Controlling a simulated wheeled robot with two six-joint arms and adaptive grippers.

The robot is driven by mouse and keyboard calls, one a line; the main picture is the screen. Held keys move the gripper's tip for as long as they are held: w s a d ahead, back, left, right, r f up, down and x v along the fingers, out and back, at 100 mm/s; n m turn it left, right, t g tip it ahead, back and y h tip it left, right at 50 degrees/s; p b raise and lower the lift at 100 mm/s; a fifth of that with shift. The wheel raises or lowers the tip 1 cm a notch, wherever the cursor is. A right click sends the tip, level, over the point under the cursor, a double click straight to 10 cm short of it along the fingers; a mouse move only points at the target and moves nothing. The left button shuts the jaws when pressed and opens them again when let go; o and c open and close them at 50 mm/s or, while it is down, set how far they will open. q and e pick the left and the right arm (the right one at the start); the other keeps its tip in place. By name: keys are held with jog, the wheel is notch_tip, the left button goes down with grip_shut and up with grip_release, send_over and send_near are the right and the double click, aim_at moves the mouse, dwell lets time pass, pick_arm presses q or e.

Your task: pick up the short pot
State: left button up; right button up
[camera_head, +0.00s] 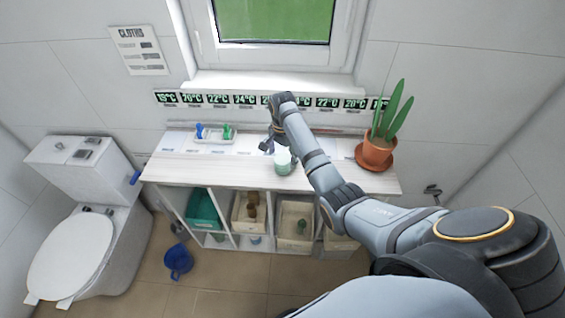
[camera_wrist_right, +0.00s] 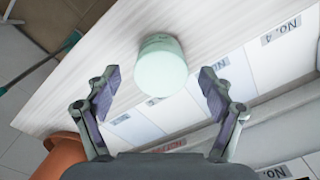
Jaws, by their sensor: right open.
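The short pot (camera_head: 283,161) is a pale mint-green, round, lidded jar standing on the white cart top. In the right wrist view the short pot (camera_wrist_right: 161,66) shows from above, just beyond and between the fingertips. My right gripper (camera_head: 268,147) is beside the pot, over the cart top. In the right wrist view my right gripper (camera_wrist_right: 158,82) has its two fingers spread wide, with clear gaps to the pot on both sides. It is empty. My left gripper is not in view.
A potted plant (camera_head: 376,154) stands at the cart's right end. A small tray (camera_head: 215,139) with blue and green items sits at the left. Temperature strips line the wall behind. Bins (camera_head: 295,227) fill the shelves below. The left front of the top is clear.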

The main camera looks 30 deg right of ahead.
notch_tip(320, 180, down, 2)
jog(key=shift+w+f, duration=0.1)
jog(key=c, duration=1.1)
jog(key=shift+c, duration=0.2)
jog(key=shift+r, duration=0.6)
jog(key=s+a+r+p, duration=0.6)
jog(key=s+r+p, duration=0.4)
jog(key=s+r, duration=0.2)
jog(key=shift+s, duration=0.35)
